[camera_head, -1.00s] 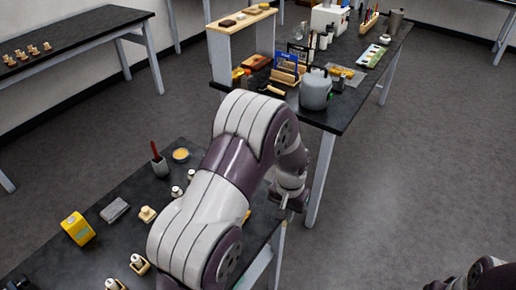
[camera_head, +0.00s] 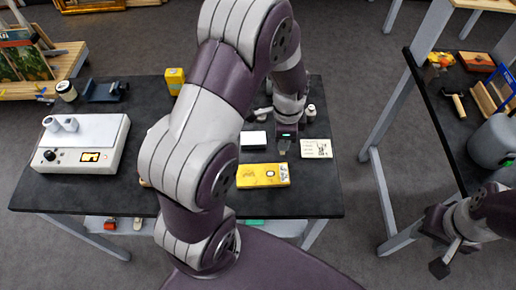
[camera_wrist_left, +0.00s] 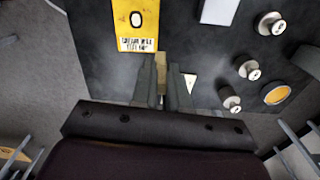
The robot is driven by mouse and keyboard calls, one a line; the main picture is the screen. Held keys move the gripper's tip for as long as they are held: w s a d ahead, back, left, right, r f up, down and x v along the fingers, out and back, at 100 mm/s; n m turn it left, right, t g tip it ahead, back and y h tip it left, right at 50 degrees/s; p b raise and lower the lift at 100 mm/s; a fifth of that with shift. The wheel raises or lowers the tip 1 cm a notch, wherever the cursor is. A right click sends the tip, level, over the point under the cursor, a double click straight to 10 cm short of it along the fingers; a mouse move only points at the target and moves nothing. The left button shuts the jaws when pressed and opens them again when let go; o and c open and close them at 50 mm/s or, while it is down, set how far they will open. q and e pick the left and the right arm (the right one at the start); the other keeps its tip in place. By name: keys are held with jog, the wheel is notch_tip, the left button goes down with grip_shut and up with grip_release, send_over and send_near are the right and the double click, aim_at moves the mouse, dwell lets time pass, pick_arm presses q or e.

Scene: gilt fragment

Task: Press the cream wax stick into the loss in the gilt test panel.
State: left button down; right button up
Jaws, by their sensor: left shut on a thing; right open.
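The gilt test panel (camera_head: 258,181) is a yellow slab lying flat near the front edge of the dark table. A pale oval spot, apparently the loss, shows on it in the left wrist view (camera_wrist_left: 136,19), above a printed label. My left gripper (camera_head: 285,143) is just behind the panel's right end, apart from it in the head view. My right gripper (camera_head: 442,262) is open and empty at lower right, over the floor.
A white block (camera_head: 253,140) and a printed card (camera_head: 317,148) lie near the left gripper. A white device (camera_head: 82,143) stands at the table's left. Small capped bottles (camera_wrist_left: 248,68) and a yellow dish (camera_wrist_left: 275,94) are close by. A second table (camera_head: 440,110) stands right.

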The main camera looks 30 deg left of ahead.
pick_arm(q)
jog(key=s+m, duration=0.1)
jog(key=m, duration=0.2)
jog(key=s+m, duration=0.2)
jog(key=m, duration=0.2)
jog(key=s+r+m, duration=0.1)
jog(key=s+m, duration=0.1)
jog(key=m, duration=0.2)
jog(key=shift+a+r, duration=0.1)
jog(key=shift+a, duration=0.15)
pick_arm(e)
jog(key=shift+w+d, duration=0.15)
jog(key=shift+w, duration=0.05)
pick_arm(q)
notch_tip(320, 180, down, 5)
jog(key=b, duration=0.3)
jog(key=shift+f, duration=0.25)
pick_arm(e)
notch_tip(320, 180, down, 3)
jog(key=shift+f, duration=0.1)
jog(key=shift+r, duration=0.25)
pick_arm(q)
jog(key=shift+f, duration=0.25)
pick_arm(e)
jog(key=shift+f, duration=0.15)
dwell(0.3)
